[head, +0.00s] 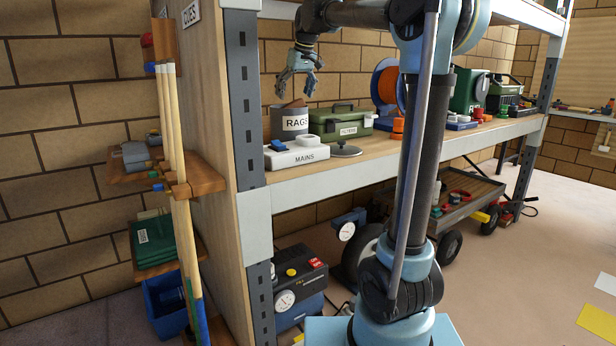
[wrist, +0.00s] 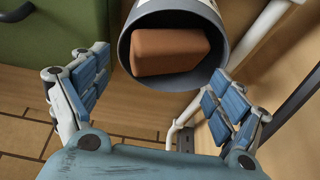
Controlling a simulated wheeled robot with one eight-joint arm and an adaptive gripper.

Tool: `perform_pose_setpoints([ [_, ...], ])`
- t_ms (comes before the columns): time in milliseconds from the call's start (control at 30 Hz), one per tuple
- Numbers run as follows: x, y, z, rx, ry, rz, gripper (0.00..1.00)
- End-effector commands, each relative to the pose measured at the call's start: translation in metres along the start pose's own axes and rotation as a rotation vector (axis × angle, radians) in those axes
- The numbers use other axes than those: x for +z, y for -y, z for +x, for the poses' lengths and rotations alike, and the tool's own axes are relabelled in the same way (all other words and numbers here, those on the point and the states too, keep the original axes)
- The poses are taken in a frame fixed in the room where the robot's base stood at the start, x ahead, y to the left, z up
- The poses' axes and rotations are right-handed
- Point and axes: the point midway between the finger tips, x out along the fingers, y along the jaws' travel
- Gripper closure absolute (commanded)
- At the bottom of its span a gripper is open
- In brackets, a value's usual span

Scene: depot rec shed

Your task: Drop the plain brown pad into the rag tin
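The rag tin (head: 295,123) is a grey can with a white RAGS label, standing upright and open on the shelf. In the wrist view the tin's rim (wrist: 125,52) surrounds a plain brown pad (wrist: 171,50), which lies inside the tin. My gripper (head: 299,92) is above the tin, apart from it. In the wrist view my gripper (wrist: 158,70) has its fingers spread wide, with nothing held between them. The pad's underside and the bottom of the tin are hidden.
A white MAINS box (head: 297,154) and a grey knobbed lid (head: 345,150) lie in front of the tin. A green case (head: 341,121) stands close on its right. A wooden upright (head: 222,130) closes the shelf's left end.

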Motion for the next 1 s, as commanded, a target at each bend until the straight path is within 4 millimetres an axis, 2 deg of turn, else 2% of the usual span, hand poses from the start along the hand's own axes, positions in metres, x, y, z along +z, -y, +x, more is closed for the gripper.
perform_pose_setpoints([
  [467,0.0,-0.001,-0.004,0.0,0.0,0.001,0.02],
  [800,0.0,-0.002,-0.05,0.0,0.0,0.002,0.02],
  [1000,0.0,-0.002,-0.07,0.0,0.001,0.003,0.02],
])
